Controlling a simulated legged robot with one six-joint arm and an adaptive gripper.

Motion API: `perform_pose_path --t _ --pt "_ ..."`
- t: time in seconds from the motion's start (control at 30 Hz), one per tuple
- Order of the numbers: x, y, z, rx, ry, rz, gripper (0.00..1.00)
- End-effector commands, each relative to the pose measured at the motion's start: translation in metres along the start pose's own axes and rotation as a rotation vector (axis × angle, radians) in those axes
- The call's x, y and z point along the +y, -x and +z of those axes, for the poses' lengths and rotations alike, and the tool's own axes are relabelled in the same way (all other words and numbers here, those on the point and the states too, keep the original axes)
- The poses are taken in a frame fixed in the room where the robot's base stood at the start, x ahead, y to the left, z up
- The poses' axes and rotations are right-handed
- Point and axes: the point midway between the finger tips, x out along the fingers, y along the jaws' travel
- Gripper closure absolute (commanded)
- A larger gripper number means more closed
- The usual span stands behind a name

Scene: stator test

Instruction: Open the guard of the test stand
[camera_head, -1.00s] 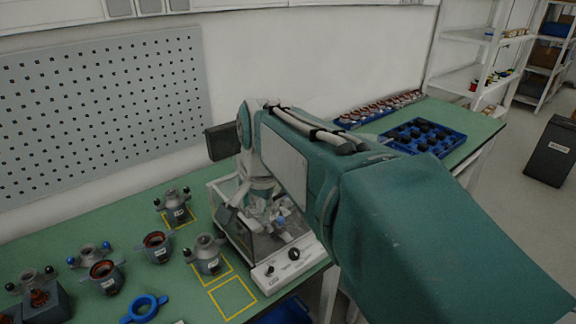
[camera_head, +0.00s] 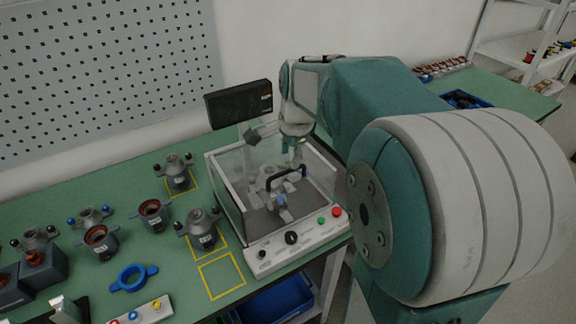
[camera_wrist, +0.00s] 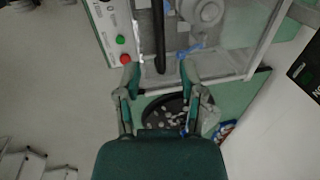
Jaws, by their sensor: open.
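The test stand (camera_head: 272,255) has a white base with a knob and coloured buttons on its front panel. Its guard (camera_head: 228,192) is a clear box with pale edges, and it is closed over the fixture inside. A black bar handle (camera_head: 286,176) is on the guard's top; it also shows in the wrist view (camera_wrist: 159,35). My gripper (camera_wrist: 160,70) is open and empty. In the wrist view its two fingertips lie on either side of the handle's near end; I cannot tell the height gap. In the head view my wrist is above the guard and hides its back right part.
A black screen (camera_head: 240,104) stands behind the stand at the left. Several grey motor parts (camera_head: 203,229) and a blue ring (camera_head: 133,278) lie on the green table to the left. A blue bin (camera_head: 275,300) is below the table's front edge.

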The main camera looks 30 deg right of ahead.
Motion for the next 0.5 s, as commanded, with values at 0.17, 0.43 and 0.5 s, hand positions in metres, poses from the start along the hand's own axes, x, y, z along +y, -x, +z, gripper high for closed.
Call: perform_pose_path --t 0.17,0.43,0.5 --pt "0.001 -0.03 0.001 -0.001 0.001 0.003 0.49" --pt "0.0 -0.047 0.001 0.0 0.002 0.0 0.49" --pt "0.0 -0.047 0.001 0.0 0.002 0.0 0.49"
